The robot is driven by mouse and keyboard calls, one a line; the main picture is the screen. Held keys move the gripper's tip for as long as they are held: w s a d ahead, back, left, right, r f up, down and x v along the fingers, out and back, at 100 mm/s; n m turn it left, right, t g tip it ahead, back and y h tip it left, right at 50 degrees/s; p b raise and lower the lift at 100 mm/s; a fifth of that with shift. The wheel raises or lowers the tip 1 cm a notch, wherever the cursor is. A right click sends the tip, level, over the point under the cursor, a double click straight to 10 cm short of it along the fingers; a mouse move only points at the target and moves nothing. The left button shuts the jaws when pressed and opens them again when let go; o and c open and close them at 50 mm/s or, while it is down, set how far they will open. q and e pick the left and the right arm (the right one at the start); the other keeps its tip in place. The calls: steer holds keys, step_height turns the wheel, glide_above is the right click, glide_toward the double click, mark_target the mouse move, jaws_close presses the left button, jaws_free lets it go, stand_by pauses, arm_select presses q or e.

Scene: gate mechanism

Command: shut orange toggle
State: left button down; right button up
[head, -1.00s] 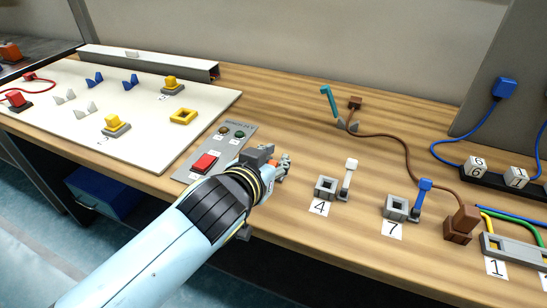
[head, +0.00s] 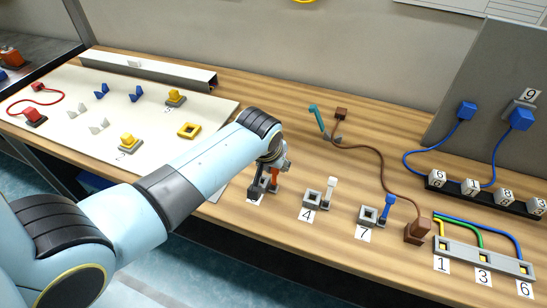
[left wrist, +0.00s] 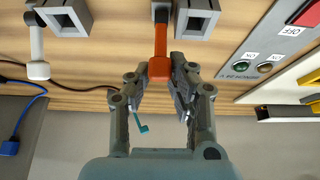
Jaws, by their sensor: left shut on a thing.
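The orange toggle (left wrist: 160,40) shows in the left wrist view as an orange lever with a wider orange head. It stands out beside its grey square socket (left wrist: 197,18), not lying over it. My left gripper (left wrist: 159,78) has its fingers on either side of the lever's head and is shut on it. In the head view my left gripper (head: 272,170) is over the toggle's spot at the front of the table, and my wrist hides much of the toggle. My right gripper is not in view.
A white lever with socket 4 (head: 313,199) and a blue lever with socket 7 (head: 368,215) stand to the right. A brown cable (head: 382,165) runs behind them. The panel with a red button (left wrist: 306,13) is close on the toggle's other side.

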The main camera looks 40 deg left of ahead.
arm_select(q)
steer(key=w+g, duration=0.1)
steer(key=g, duration=0.1)
steer(key=shift+w+a+f+g+h+b, duration=0.15)
steer(key=shift+w+f+g+h+b, duration=0.2)
steer(key=shift+f+g+h, duration=0.05)
steer(key=shift+w+f+g+b, duration=0.25)
steer(key=shift+g+b, duration=0.1)
steer(key=shift+g, duration=0.35)
steer(key=c, duration=1.2)
jaws_free()
steer(key=shift+w, duration=0.1)
steer(key=shift+o, duration=0.2)
steer(key=shift+a, duration=0.1)
step_height(320, 180, up, 12)
steer(key=shift+s, duration=0.3)
